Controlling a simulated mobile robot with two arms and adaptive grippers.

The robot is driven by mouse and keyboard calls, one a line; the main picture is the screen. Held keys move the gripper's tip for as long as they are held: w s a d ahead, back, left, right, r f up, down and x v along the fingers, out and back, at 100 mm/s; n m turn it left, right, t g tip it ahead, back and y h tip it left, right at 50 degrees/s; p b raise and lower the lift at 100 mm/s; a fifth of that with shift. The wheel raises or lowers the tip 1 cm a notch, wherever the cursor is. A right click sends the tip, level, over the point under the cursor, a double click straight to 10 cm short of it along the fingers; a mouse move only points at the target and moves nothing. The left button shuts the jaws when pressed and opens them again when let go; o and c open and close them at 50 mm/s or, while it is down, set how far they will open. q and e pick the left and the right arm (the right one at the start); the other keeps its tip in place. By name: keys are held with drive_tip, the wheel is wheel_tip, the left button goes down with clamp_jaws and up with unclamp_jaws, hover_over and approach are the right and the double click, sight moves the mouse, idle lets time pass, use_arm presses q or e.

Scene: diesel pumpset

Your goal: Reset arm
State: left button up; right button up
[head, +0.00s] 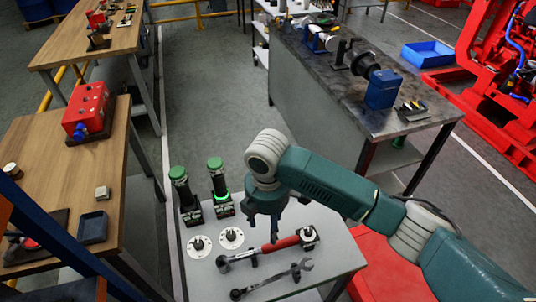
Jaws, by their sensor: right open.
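My right arm (340,186) comes in from the right, bent at a white joint. My right gripper (262,228) points down over the small grey table (330,270), open, with nothing seen between its fingers. A red-handled wrench (280,246) lies close by it; I cannot tell if they touch. A spanner (272,280) lies nearer the front. Two green-capped dark cylinders (183,192) (218,183) stand upright left of the gripper. Two white discs with dark pins (199,246) (232,237) lie in front of them. My left gripper is not in view.
A wooden bench (35,160) at left holds a red box (88,110) and a dark tray (93,227). A dark workbench (335,90) with machine parts stands behind my arm. A blue bin (427,53) and red machinery are at right. Floor between benches is clear.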

drive_tip(key=s+a+f+m+y, duration=0.35)
drive_tip(key=s+m, duration=0.25)
drive_tip(key=s, duration=0.3)
drive_tip(key=s+d+m+t+h, duration=0.1)
drive_tip(key=s+d+m, duration=0.3)
drive_tip(key=d, duration=0.4)
drive_tip(key=s+d+f+m+t+h, duration=0.1)
drive_tip(key=s+d+m, duration=0.2)
drive_tip(key=d+m, duration=0.3)
drive_tip(key=s+d+m+t+h, duration=0.1)
drive_tip(key=s+d+m+t, duration=0.2)
drive_tip(key=d, duration=0.6)
drive_tip(key=s+f+g+b, duration=0.3)
drive_tip(key=f+b, duration=0.2)
drive_tip(key=f, duration=2.8)
drive_tip(key=s+d+f+g+b, duration=0.1)
drive_tip(key=s+d+f+b, duration=0.2)
drive_tip(key=s+f, duration=1.4)
drive_tip(key=shift+d+f, duration=0.4)
drive_tip(key=shift+f, duration=0.2)
